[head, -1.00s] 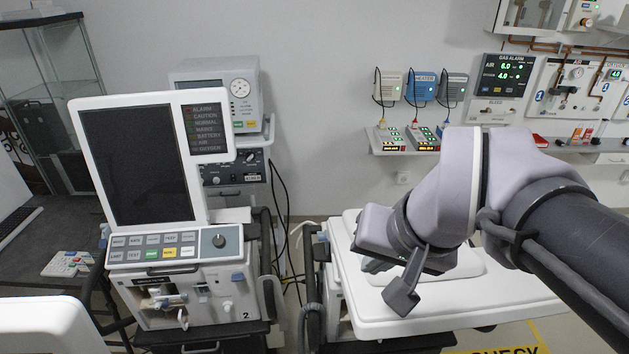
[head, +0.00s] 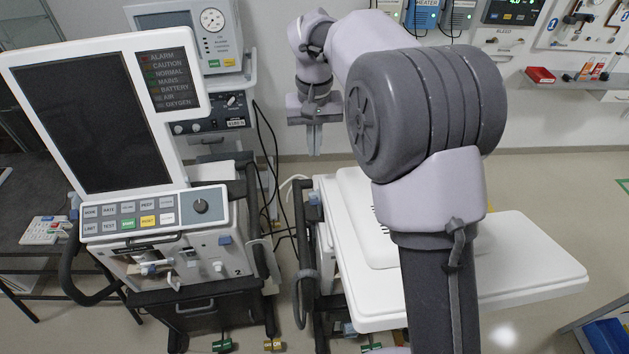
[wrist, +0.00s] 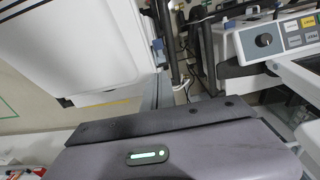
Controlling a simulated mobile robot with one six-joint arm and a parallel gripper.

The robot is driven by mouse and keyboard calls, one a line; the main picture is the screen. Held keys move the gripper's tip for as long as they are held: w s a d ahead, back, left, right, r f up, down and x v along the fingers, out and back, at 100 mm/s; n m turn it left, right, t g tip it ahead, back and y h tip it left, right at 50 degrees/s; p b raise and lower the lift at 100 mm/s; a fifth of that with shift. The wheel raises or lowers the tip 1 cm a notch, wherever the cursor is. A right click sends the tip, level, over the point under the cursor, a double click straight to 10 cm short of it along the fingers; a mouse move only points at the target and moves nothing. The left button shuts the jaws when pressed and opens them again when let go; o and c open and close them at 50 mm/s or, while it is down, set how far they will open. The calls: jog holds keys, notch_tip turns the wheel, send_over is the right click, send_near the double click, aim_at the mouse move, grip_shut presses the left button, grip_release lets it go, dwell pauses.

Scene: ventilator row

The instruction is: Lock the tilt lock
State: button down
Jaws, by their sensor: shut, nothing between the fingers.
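I cannot tell for certain which part is the tilt lock. A small blue part (head: 313,198) sits at the left edge of the large white panel (head: 520,262) on the right-hand unit. A blue part (wrist: 158,50) also shows beside a white panel in the wrist view. My gripper (head: 314,150) points down with its fingers shut and empty. In the head view it appears above the blue part, with a gap in the picture and no visible contact. In the wrist view the fingers (wrist: 158,88) show just below the blue part. My arm hides part of the white panel.
A ventilator with a tilted dark screen (head: 80,130) and a button panel with a knob (head: 200,206) stands at left. Black cables (head: 268,150) hang behind. A dark handrail (head: 305,285) borders the right unit. Open floor (head: 560,185) lies at right.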

jog(key=f, duration=0.1)
jog(key=b, duration=0.3)
send_over(315, 199)
jog(key=w, duration=0.2)
notch_tip(315, 199, down, 9)
jog(key=shift+s+a+r, duration=0.1)
jog(key=shift+s+f+b, duration=0.2)
jog(key=shift+s+f, duration=0.35)
jog(key=shift+f, duration=0.4)
jog(key=shift+s+f+b, duration=0.15)
jog(key=shift+s+f, duration=0.4)
jog(key=shift+f, duration=0.35)
